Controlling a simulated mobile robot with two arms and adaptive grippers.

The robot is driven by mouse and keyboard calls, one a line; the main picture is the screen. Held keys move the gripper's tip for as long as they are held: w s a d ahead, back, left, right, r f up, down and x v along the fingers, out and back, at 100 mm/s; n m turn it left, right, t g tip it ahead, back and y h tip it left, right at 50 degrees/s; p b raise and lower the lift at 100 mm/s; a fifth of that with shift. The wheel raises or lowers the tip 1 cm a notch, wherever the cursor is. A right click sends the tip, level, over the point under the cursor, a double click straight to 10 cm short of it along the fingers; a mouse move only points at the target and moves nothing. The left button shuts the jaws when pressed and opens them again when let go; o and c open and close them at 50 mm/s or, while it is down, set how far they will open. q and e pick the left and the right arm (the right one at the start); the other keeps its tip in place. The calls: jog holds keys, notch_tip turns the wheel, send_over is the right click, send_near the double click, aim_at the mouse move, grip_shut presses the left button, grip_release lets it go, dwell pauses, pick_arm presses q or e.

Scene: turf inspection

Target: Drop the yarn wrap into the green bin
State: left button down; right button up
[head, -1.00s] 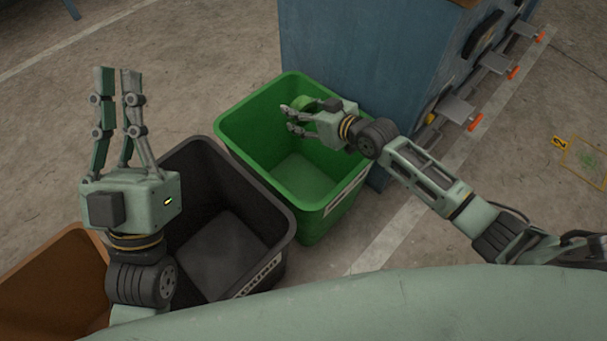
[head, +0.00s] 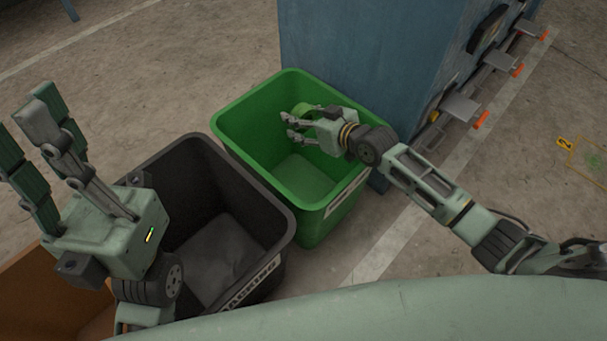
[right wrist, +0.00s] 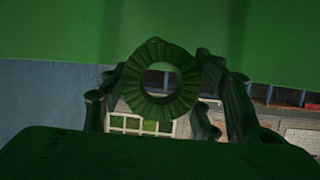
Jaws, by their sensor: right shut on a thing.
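The yarn wrap is a dark green ribbed ring (right wrist: 131,86) in the right wrist view, held between the fingers of my right gripper (right wrist: 160,82). In the head view the yarn wrap (head: 303,108) is a small green shape, partly hidden by that gripper (head: 286,126). The right gripper is shut on it, over the opening of the green bin (head: 232,125). The part of the bin floor that shows is bare. My left gripper (head: 28,108) is open and empty, raised at the far left with its fingers spread.
A black bin (head: 189,178) with a partly readable label stands left of the green one. An orange-brown bin (head: 30,285) is at the lower left. A blue cabinet (head: 350,55) stands close behind the green bin. Open concrete floor lies at the upper left.

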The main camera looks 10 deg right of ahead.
jog(key=o, duration=1.2)
jog(key=shift+o, duration=0.2)
notch_tip(320, 180, up, 10)
